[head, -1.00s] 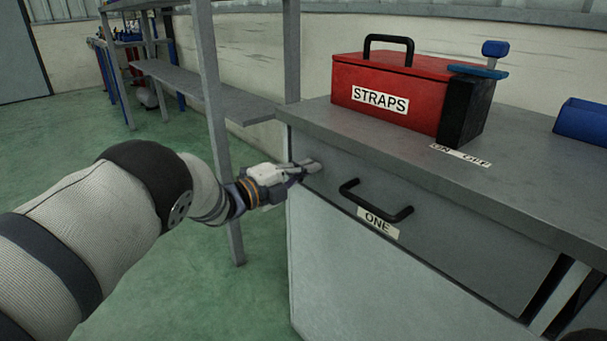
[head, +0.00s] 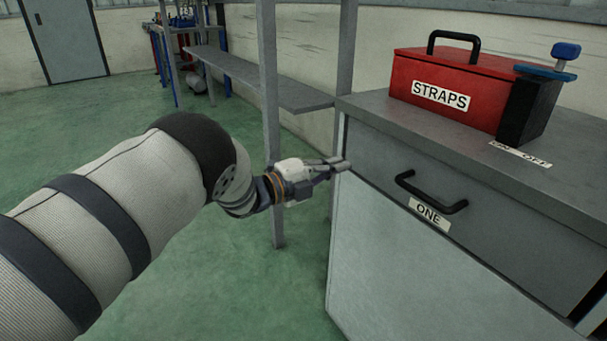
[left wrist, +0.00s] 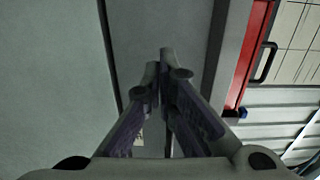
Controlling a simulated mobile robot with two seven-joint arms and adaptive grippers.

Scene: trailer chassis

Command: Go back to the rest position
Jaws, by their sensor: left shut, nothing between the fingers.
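My left gripper (head: 340,164) is shut and empty. In the head view its arm comes in from the left, and its fingertips show at the left front edge of the grey cabinet, left of the drawer labelled ONE (head: 480,205). I cannot tell whether they touch it. In the left wrist view the two fingers (left wrist: 165,75) meet in front of the cabinet's grey front. My right gripper is in neither view.
The drawer has a black handle (head: 432,195). A shelf frame (head: 270,120) stands behind my gripper. Green floor (head: 70,150) is open at left.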

